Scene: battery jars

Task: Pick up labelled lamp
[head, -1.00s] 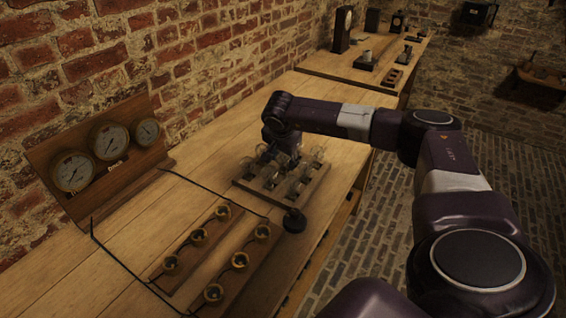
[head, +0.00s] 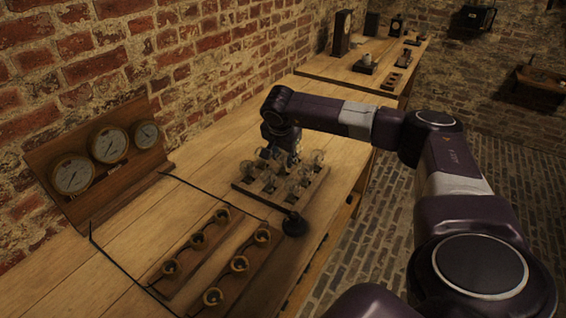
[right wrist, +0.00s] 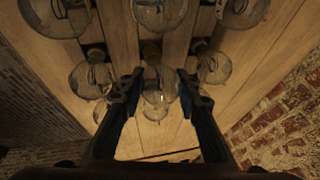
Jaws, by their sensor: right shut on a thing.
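Several clear glass lamps stand in a wooden rack (head: 312,191) on the workbench. My right gripper (head: 270,157) is over the rack's far left part. In the right wrist view its two fingers (right wrist: 159,84) are closed on the sides of one glass lamp (right wrist: 158,92). More lamps (right wrist: 92,78) surround it there, close to the fingers. I cannot make out a label on the held lamp, and cannot tell whether its base is clear of the rack. My left gripper is not in view.
Two strips of brass sockets (head: 212,297) lie nearer on the bench, with a black round knob (head: 294,224) beside them. A gauge board (head: 71,174) stands at the left by the brick wall. A second table (head: 350,68) is behind.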

